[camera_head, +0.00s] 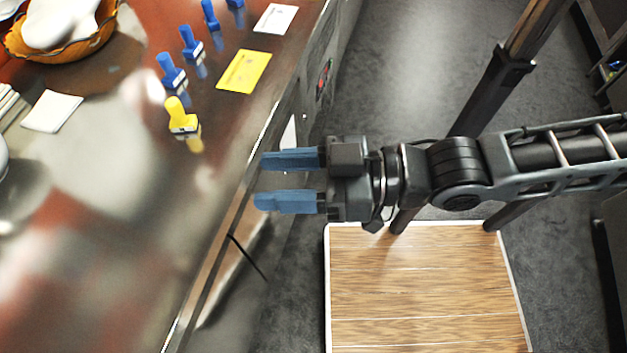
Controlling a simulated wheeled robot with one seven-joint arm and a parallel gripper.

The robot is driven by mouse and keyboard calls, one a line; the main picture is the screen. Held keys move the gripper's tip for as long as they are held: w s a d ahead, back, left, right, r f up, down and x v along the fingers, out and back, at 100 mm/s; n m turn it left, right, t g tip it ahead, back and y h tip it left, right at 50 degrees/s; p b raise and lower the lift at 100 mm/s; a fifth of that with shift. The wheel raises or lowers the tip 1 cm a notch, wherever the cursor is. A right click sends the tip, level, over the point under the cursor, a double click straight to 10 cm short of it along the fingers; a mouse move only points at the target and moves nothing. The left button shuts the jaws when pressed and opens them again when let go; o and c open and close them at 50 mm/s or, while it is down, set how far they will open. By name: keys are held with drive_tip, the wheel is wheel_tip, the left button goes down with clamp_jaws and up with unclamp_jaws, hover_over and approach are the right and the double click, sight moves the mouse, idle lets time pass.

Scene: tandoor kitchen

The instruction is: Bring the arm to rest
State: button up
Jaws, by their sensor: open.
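My gripper (262,181) has blue fingers and is open, with nothing between them. It points left, and its fingertips are close to the counter's edge in the picture. My arm reaches in from the right side, over the floor and past the wooden board. Whether the fingertips are above the counter top or beside its front cannot be told from this one view.
The glossy counter (150,260) fills the left. On it are a yellow stamp-like piece (180,115), several blue ones (171,70), a yellow card (244,71), white cards (275,18) and an orange bowl (62,47). A wooden-topped surface (425,290) is below; grey floor (400,60) is clear.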

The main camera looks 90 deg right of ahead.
drive_tip(key=s, duration=0.1)
drive_tip(key=s+a+f+n+g, duration=0.1)
drive_tip(key=s+a+f+g, duration=0.1)
drive_tip(key=s, duration=0.1)
drive_tip(key=shift+a+f, duration=0.1)
drive_tip(key=shift+f, duration=0.1)
idle(1.0)
